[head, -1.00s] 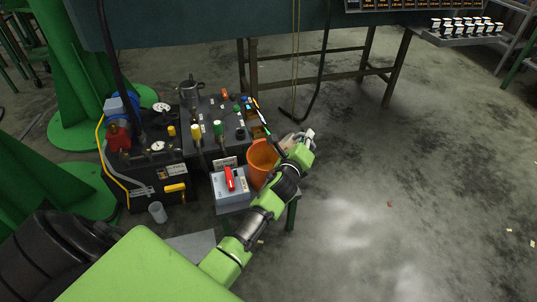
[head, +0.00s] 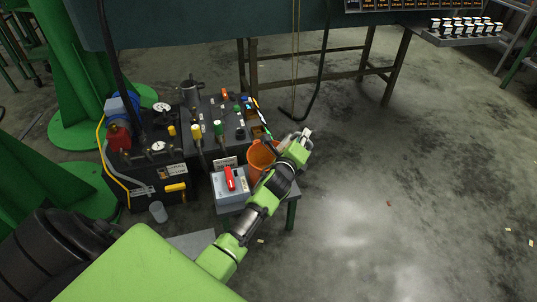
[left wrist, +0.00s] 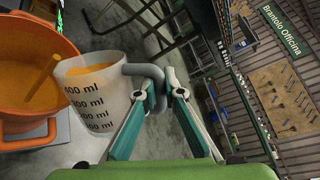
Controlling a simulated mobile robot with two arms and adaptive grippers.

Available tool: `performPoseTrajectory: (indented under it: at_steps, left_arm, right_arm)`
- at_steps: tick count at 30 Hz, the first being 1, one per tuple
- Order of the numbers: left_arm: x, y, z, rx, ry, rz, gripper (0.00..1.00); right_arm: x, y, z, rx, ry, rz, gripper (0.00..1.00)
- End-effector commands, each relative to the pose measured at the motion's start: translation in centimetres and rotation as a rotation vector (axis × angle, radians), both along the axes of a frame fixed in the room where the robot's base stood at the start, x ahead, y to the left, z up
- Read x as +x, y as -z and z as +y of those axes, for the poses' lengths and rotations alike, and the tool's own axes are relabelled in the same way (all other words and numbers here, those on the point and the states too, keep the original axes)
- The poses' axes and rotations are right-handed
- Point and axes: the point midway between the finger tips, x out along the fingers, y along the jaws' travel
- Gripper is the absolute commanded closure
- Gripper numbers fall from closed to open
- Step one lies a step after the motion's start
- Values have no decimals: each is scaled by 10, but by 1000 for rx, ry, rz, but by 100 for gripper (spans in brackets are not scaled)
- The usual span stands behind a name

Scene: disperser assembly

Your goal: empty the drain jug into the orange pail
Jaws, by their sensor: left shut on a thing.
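The drain jug (left wrist: 95,92) is a translucent white cup with ml marks and orange liquid inside. My left gripper (left wrist: 157,85) is shut on its grey handle in the left wrist view. In the head view the orange pail (head: 258,160) stands beside my left gripper (head: 303,137), and the jug is mostly hidden there. My right gripper is not in view.
A grey box with a red handle (head: 229,179) stands just left of the pail on a small green-legged stand. A dark machine panel with knobs (head: 215,122) lies behind and left. A small cup (head: 158,211) is on the floor.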

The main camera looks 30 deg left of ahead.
Motion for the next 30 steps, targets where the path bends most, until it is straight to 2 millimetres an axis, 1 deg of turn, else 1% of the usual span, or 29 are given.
performPoseTrajectory:
  at_steps: [17,20,25,30]
  left_arm:
    - [0,-1,7,-71,0,-7,100]
    - [-1,-4,10,-88,0,-9,100]
    - [-1,-4,12,-110,0,-10,100]
    - [-1,-7,15,-135,0,-12,100]
  right_arm:
    - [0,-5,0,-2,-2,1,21]
    - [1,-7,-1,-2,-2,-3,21]
    - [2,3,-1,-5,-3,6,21]
    - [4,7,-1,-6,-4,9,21]
